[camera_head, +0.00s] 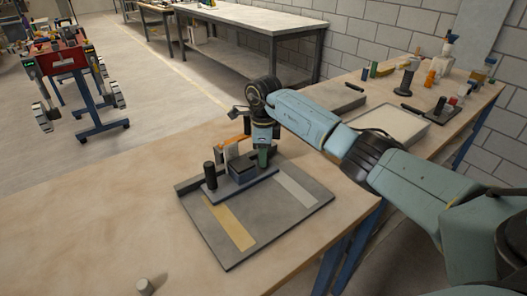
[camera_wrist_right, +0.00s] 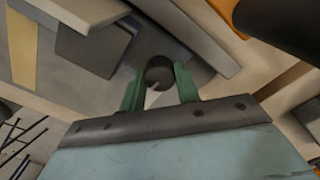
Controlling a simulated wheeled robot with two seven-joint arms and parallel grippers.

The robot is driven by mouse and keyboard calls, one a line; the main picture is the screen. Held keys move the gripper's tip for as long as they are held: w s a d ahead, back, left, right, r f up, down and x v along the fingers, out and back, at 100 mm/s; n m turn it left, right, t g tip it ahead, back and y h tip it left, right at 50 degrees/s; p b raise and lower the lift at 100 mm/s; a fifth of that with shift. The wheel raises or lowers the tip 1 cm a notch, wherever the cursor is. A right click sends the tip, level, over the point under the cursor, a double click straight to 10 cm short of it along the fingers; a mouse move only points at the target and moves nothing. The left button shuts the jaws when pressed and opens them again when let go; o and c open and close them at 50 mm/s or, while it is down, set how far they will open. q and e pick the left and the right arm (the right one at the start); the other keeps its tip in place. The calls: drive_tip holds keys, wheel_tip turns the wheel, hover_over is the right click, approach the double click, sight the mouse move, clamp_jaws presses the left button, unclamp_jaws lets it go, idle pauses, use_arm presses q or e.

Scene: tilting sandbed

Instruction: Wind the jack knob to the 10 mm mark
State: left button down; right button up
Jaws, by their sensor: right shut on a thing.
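My right gripper (camera_head: 263,157) reaches down at the back of the grey tilting bed (camera_head: 265,222). In the right wrist view its green fingers (camera_wrist_right: 160,92) are shut on a dark round knob (camera_wrist_right: 159,70), one finger on each side. A pale pointed mark shows on or just below the knob. In the head view the gripper hides the knob. My left gripper is out of view.
A dark post (camera_head: 210,175) and a blue-grey block (camera_head: 241,171) stand on the bed close to my gripper. A small grey cylinder (camera_head: 144,287) stands at the front of the wooden table (camera_head: 110,225). The table's left part is clear. Pale trays lie behind my right arm.

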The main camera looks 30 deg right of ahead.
drive_tip(key=shift+r+m, duration=0.15)
drive_tip(key=shift+m, duration=0.25)
drive_tip(key=shift+m+p, duration=0.4)
drive_tip(key=shift+p, duration=0.1)
drive_tip(key=m+p, duration=0.2)
drive_tip(key=m, duration=0.1)
drive_tip(key=shift+m, duration=0.3)
drive_tip(key=m+p, duration=0.2)
drive_tip(key=m, duration=0.2)
drive_tip(key=m+p, duration=0.3)
drive_tip(key=m, duration=0.2)
drive_tip(key=shift+m+p, duration=0.35)
drive_tip(key=shift+m, duration=0.45)
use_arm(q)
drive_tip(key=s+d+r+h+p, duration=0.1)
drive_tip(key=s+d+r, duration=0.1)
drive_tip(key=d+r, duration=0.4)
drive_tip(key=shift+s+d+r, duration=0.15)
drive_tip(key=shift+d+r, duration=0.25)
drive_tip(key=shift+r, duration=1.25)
use_arm(e)
drive_tip(key=shift+m, duration=1.1)
